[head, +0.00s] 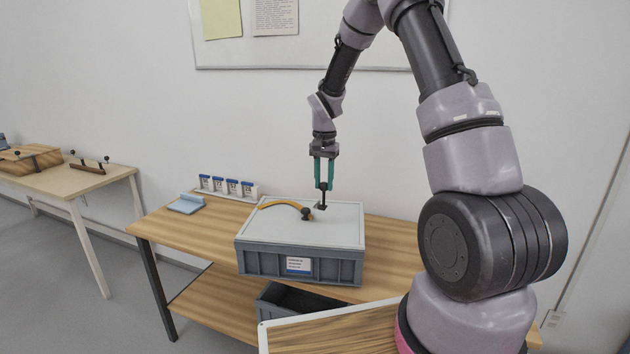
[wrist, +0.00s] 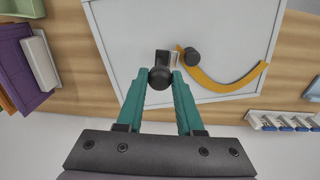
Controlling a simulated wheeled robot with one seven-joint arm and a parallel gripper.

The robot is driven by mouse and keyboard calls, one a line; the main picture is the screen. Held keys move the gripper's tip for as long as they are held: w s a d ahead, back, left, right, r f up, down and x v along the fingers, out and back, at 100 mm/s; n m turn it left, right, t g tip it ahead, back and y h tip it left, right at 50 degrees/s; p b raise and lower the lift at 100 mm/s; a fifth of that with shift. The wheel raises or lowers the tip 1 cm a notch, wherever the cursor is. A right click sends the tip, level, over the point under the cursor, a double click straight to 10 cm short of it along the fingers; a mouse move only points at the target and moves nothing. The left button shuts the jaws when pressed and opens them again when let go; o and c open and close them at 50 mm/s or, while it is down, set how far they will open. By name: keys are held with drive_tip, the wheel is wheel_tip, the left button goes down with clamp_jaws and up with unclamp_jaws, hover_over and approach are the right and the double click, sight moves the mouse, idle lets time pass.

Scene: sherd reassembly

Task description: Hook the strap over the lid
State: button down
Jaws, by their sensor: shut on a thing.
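The grey crate (head: 265,262) stands on the wooden bench with its pale lid (head: 342,226) on top. The lid also fills the upper middle of the wrist view (wrist: 125,25). An orange-yellow strap (head: 279,203) lies curved over the lid, also seen in the wrist view (wrist: 225,86), with a black knob (head: 306,214) near one end. My gripper (head: 324,187) points down above the lid, its teal fingers shut on a black ball (wrist: 160,78). A small dark and metal piece (head: 320,206) shows below the ball, close to the strap's end. Whether it touches the lid is unclear.
An open dark bin (head: 290,303) sits below the crate. Another table (head: 75,182) stands far left.

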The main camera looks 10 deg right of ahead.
drive_tip(key=s+d+f, duration=0.2)
drive_tip(key=s+d, duration=0.5)
drive_tip(key=d, duration=0.4)
drive_tip(key=s+d+f, duration=0.2)
drive_tip(key=s+d, duration=0.5)
drive_tip(key=d, duration=0.3)
wheel_tip(320, 180, down, 7)
drive_tip(key=shift+r, duration=0.15)
idle(1.0)
idle(0.3)
drive_tip(key=shift+w+d+n, duration=0.2)
drive_tip(key=shift+w+n, duration=0.9)
drive_tip(key=shift+w+d+n, duration=0.15)
drive_tip(key=shift+w+n, duration=0.9)
drive_tip(key=shift+n, duration=0.05)
drive_tip(key=shift+w+a+r, duration=0.1)
drive_tip(key=shift+w+a, duration=0.05)
drive_tip(key=shift+a, duration=0.3)
drive_tip(key=shift+w+a+r, duration=0.1)
drive_tip(key=shift+a, duration=0.35)
idle(1.0)
